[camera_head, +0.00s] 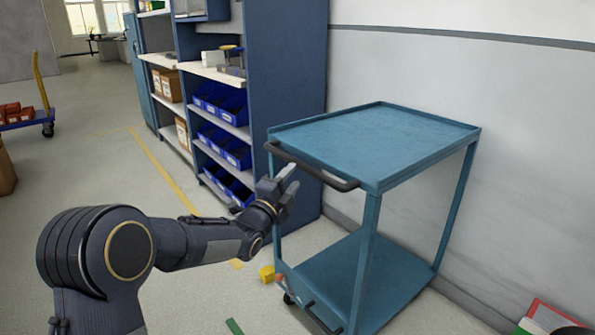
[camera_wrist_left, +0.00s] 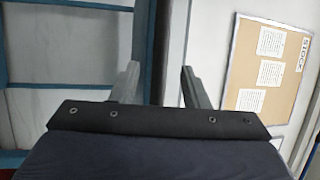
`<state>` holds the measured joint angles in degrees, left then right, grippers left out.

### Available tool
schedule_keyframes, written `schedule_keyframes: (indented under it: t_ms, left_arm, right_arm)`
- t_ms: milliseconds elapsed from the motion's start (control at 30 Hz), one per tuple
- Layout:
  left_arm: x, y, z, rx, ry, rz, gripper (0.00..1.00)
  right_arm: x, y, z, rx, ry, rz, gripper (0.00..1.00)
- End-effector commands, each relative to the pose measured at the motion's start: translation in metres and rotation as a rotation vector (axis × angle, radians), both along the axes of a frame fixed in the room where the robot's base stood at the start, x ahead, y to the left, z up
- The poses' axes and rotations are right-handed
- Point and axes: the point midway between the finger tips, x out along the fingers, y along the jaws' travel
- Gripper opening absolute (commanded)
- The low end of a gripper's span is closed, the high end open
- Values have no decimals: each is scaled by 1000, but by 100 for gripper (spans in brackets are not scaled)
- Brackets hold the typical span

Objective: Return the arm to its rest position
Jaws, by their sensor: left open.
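My left arm comes in from the left in the head view, stretched toward the blue cart. My left gripper (camera_head: 289,180) is raised in front of the cart's black handle (camera_head: 315,167), at the left end of the cart. I cannot tell whether it touches the handle. My right gripper does not show.
The blue two-shelf cart (camera_head: 380,140) stands by the wall, its top empty. A blue shelf unit (camera_head: 285,80) with blue bins stands behind. A yellow block (camera_head: 267,274) lies on the floor. A notice board (camera_wrist_left: 268,65) hangs at right.

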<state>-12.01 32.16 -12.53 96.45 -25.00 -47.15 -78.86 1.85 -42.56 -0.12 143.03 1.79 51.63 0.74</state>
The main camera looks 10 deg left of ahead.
Motion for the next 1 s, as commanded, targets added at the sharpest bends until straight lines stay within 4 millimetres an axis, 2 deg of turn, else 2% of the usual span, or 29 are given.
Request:
schedule_keyframes:
  t_ms: [133, 433, 567, 667, 767, 800, 867, 900, 1000]
  left_arm:
    - [-8, 3, -1, 1, 0, 0, 41]
    - [-9, 5, -1, -7, 8, 3, 41]
    - [-23, 27, 4, -102, 104, 37, 41]
    - [-53, 58, 5, -281, 277, 93, 41]
    - [-104, 86, -5, -528, 496, 166, 41]
    - [-128, 93, -11, -631, 584, 198, 41]
    - [-166, 99, -22, -785, 712, 246, 41]
    - [-193, 101, -31, -884, 796, 282, 41]
    - [-258, 98, -53, -1105, 981, 371, 41]
  right_arm:
    - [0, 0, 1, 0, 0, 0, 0]
    - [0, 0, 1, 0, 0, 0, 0]
    - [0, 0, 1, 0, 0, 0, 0]
    - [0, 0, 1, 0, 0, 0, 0]
    - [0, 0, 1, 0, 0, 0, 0]
    - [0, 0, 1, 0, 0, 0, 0]
    - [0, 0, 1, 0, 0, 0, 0]
    - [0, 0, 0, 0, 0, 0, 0]
    - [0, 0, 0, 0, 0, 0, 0]
